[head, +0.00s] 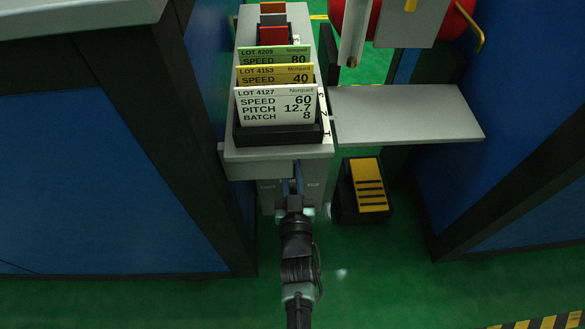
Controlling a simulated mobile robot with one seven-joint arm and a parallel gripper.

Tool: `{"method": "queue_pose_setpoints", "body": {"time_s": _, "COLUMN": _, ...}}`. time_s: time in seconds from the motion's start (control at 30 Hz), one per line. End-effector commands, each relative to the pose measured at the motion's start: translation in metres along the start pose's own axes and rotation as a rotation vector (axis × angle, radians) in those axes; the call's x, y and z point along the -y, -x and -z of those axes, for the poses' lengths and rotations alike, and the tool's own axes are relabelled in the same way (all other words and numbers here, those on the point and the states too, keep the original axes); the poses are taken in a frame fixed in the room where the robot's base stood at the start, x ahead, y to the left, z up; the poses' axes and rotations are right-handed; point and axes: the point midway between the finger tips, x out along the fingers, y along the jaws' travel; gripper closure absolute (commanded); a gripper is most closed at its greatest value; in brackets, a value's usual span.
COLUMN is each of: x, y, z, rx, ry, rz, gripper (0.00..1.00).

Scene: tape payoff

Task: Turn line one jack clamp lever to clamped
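My gripper (293,188) is at the front of a grey stand (272,164), just below its overhanging top. A small dark blue upright piece shows at the fingertips. I cannot tell whether it is the jack clamp lever or part of my fingers. Small labels, too small to read, flank it on the grey front face. The lever's position is hidden by my gripper and the overhang. Whether the fingers are open or shut does not show clearly.
Lot cards (277,106) stand in a black holder (280,133) on the stand. A grey shelf (405,115) juts out to the right. A black pedal with a yellow striped top (369,188) sits on the green floor. Blue cabinets (100,170) flank both sides.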

Motion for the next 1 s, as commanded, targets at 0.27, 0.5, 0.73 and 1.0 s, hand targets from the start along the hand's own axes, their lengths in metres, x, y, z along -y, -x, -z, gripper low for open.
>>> {"method": "queue_pose_setpoints", "body": {"time_s": 0.27, "x": 0.0, "y": 0.001, "z": -0.001, "rx": 0.002, "ry": -0.007, "rz": 0.0, "gripper": 1.0}}
{"method": "queue_pose_setpoints", "body": {"time_s": 0.5, "x": 0.0, "y": 0.001, "z": -0.001, "rx": 0.001, "ry": -0.005, "rz": 0.001, "gripper": 0.5}}
{"method": "queue_pose_setpoints", "body": {"time_s": 0.73, "x": 0.0, "y": 0.001, "z": 0.0, "rx": 0.0, "ry": -0.003, "rz": 0.001, "gripper": 0.5}}
{"method": "queue_pose_setpoints", "body": {"time_s": 1.0, "x": 0.0, "y": 0.03, "z": 0.003, "rx": 0.005, "ry": -0.003, "rz": 0.0, "gripper": 0.5}}
